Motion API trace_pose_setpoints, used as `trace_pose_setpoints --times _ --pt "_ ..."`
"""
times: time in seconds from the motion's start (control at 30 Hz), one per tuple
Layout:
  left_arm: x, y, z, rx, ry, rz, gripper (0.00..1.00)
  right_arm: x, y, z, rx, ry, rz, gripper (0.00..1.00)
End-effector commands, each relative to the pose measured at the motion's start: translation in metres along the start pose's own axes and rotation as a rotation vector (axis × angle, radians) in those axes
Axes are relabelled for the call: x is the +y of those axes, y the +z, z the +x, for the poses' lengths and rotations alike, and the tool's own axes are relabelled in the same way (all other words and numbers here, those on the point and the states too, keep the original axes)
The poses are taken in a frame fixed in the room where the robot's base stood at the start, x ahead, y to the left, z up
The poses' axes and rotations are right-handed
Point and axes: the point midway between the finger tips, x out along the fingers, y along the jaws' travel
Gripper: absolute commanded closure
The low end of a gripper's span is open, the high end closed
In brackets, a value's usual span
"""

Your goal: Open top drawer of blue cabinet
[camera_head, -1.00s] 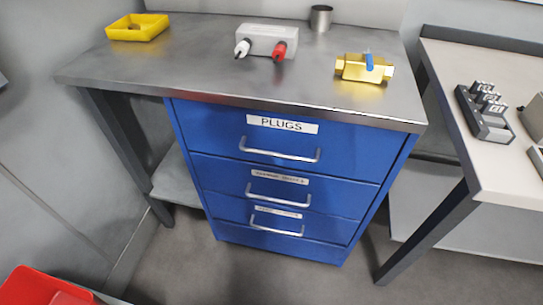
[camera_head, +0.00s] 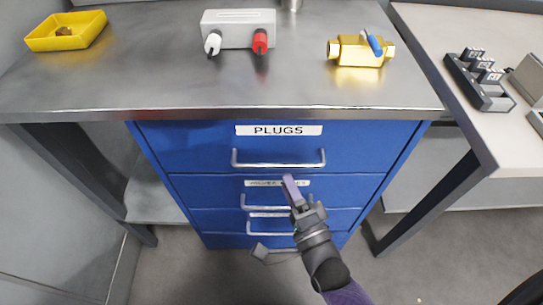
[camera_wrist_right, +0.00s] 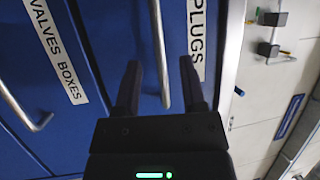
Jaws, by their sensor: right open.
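The blue cabinet (camera_head: 160,150) stands under the metal worktop with all its drawers closed. Its top drawer (camera_head: 350,148) carries a PLUGS label (camera_head: 279,130) and a silver bar handle (camera_head: 278,164). My right gripper (camera_head: 291,188) is open and empty, appearing just below that handle and over the second drawer in the head view. In the right wrist view, the top handle (camera_wrist_right: 160,45) appears between the open fingers (camera_wrist_right: 160,75); whether it lies inside the jaws in depth I cannot tell. My left gripper is not in view.
The worktop (camera_head: 150,75) overhangs the cabinet. On it are a yellow tray (camera_head: 68,32), a grey box with white and red plugs (camera_head: 238,28) and a brass valve with a blue handle (camera_head: 360,50). Another table (camera_head: 490,130) stands at right. The lower handles protrude below.

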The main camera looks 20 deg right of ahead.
Motion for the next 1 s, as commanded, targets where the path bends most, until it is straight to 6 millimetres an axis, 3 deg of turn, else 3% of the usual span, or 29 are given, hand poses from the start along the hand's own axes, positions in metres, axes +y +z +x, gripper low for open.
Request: trace_pose_setpoints --times 0.1,0.23,0.57,0.8,0.83,1.0 --pt "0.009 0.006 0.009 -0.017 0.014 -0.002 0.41 0.003 0.0 0.027 0.0 -0.001 0.0 0.47" --pt "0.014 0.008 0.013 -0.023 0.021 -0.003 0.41 0.003 0.0 0.048 -0.001 0.001 -0.002 0.47" --pt "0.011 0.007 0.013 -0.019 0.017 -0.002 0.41 0.001 0.0 0.057 -0.002 0.004 -0.003 0.47" --pt "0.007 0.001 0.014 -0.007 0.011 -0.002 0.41 0.001 0.0 0.057 -0.002 0.004 -0.003 0.96" --pt "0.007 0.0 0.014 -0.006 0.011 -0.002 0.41 0.001 0.0 0.057 -0.002 0.004 -0.004 1.0" --pt "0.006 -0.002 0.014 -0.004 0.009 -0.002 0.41 0.001 0.0 0.057 -0.002 0.004 -0.004 1.0"
